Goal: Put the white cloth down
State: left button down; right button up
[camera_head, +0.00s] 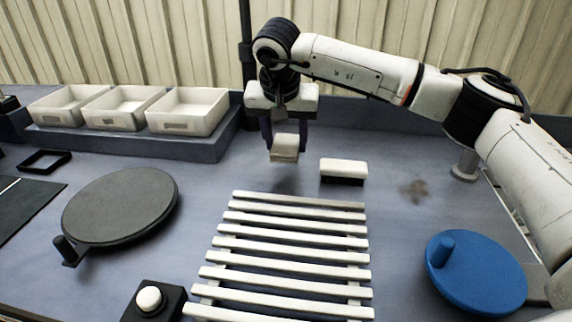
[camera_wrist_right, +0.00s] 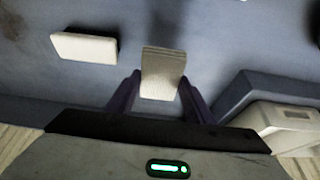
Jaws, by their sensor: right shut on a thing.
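My right gripper (camera_head: 285,137) is shut on the white cloth (camera_head: 285,149), a small folded off-white block. It holds the cloth above the blue-grey table, behind the slatted rack, with a shadow on the table below. In the right wrist view the cloth (camera_wrist_right: 162,75) sits between the two dark purple fingers (camera_wrist_right: 155,95). My left gripper is not in view.
A white-topped brush-like block (camera_head: 343,168) lies just right of the cloth. The white slatted rack (camera_head: 290,243) is in front. Three white bins (camera_head: 188,112) stand on a raised ledge at back left. A dark round disc (camera_head: 120,205) is left, a blue handled disc (camera_head: 478,275) right. A dark smudge (camera_head: 414,189) marks the table.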

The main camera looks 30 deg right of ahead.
aim_at(286, 173)
jog(key=shift+f, duration=2.65)
jog(key=shift+f, duration=0.2)
jog(key=o, duration=0.9)
jog(key=shift+r, duration=0.15)
jog(key=v, duration=1.2)
